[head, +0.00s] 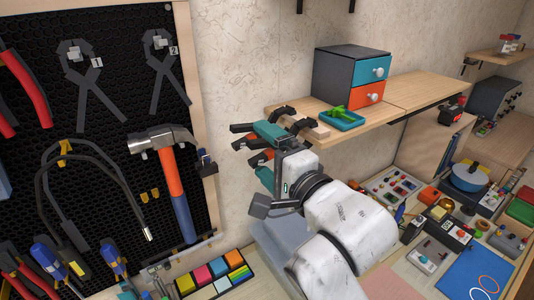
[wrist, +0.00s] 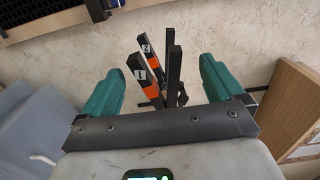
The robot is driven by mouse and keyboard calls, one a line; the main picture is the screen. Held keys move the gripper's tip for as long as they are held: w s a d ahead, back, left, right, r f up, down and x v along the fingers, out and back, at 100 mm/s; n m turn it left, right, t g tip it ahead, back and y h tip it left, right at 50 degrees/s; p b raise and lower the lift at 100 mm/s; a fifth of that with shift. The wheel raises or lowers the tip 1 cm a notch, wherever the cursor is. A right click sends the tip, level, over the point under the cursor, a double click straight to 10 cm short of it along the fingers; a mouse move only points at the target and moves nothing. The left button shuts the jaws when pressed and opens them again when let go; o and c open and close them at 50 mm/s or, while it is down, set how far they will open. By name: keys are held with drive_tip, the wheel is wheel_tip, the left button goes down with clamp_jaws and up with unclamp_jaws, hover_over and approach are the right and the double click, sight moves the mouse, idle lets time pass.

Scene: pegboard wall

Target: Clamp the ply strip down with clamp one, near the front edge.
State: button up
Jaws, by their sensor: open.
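Clamp one (wrist: 148,82), black and orange with a "1" label, stands between my gripper's teal fingers in the wrist view. Clamp two (wrist: 147,52), labelled "2", is just behind it. My gripper (wrist: 162,70) is open, with a visible gap between each finger and the clamps. In the head view, my gripper (head: 263,153) is at the shelf's left end, and black clamp handles (head: 241,128) stick out leftward past it. The ply strip (head: 311,128) lies on the shelf near this end, partly hidden. Dark jaws (head: 302,124) appear over it; which clamp they belong to is unclear.
The shelf (head: 385,105) bears a drawer box (head: 350,80) and a teal tray (head: 342,120) with a green item close by. The pegboard (head: 110,130) at left holds a hammer (head: 172,175) and grey numbered clamp outlines. A cluttered bench (head: 420,275) lies below.

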drive_tip(key=shift+o, duration=0.3)
drive_tip(key=shift+s+d, duration=0.3)
drive_tip(key=shift+s, duration=0.1)
drive_tip(key=b+v, duration=0.3)
drive_tip(key=v, duration=0.7)
drive_tip(key=s+d+f+n+g+h, duration=0.1)
drive_tip(key=s+d+f+g+h, duration=0.15)
drive_tip(key=f, duration=0.55)
drive_tip(key=s+d+f+n+g+h, duration=0.15)
drive_tip(key=d+f, duration=0.25)
drive_tip(key=f, duration=0.4)
drive_tip(key=s+d+f+n+g+h, duration=0.1)
drive_tip(key=d+f+h, duration=0.15)
drive_tip(key=f, duration=0.55)
drive_tip(key=s+d+f+n+g+h, duration=0.1)
drive_tip(key=s+d+f+n+g, duration=0.1)
drive_tip(key=s, duration=0.5)
drive_tip(key=s+d+f+n+g+h, duration=0.1)
drive_tip(key=s+d+f+n+g, duration=0.1)
drive_tip(key=s+d+f+g, duration=0.2)
drive_tip(key=s+d+f+n+g+h, duration=0.1)
drive_tip(key=s+d+f+n+g, duration=0.2)
drive_tip(key=s+d+f, duration=0.4)
drive_tip(key=shift+s+f+h, duration=0.35)
drive_tip(key=shift+s+f, duration=1.6)
drive_tip(key=shift+s, duration=0.2)
